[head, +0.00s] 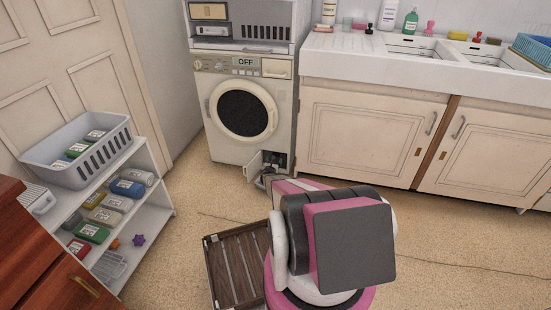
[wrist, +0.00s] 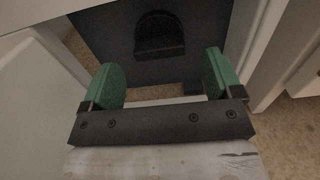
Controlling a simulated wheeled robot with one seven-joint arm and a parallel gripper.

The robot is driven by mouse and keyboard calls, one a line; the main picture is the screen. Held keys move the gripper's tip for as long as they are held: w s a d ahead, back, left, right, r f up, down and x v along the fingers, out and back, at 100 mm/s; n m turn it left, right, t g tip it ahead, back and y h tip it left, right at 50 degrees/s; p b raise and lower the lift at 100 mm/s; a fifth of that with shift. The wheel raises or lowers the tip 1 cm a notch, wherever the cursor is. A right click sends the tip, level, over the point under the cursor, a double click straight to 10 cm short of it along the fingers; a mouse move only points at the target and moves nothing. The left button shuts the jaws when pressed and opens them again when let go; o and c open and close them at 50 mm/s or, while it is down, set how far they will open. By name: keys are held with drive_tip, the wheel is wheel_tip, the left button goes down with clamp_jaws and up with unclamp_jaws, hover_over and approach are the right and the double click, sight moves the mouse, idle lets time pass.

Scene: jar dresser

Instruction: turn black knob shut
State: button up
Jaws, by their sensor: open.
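The black knob (wrist: 160,36) shows in the wrist view, at the top middle on a dark panel (wrist: 105,38) inside a small compartment. It is ahead of my gripper (wrist: 164,80), roughly centred between the two green fingers. The fingers are spread open, with nothing between them. They look apart from the knob, but the exact gap is hard to judge. In the head view, the white washing machine (head: 283,103) has a small open hatch (head: 254,163) at its lower right. My arm reaches to this hatch; my gripper is mostly hidden there, and the knob cannot be made out.
A slatted dark wooden crate (head: 222,276) lies on the floor left of my arm. A white shelf (head: 158,207) with packages and a grey basket (head: 58,172) stands at left. The sink cabinet (head: 358,135) is at right. Floor between crate and machine is clear.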

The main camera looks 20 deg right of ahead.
sight(275, 155)
drive_tip(key=x, duration=0.4)
drive_tip(key=shift+w+d, duration=0.15)
drive_tip(key=shift+w, duration=0.2)
drive_tip(key=c, duration=0.9)
drive_tip(key=shift+o, duration=0.2)
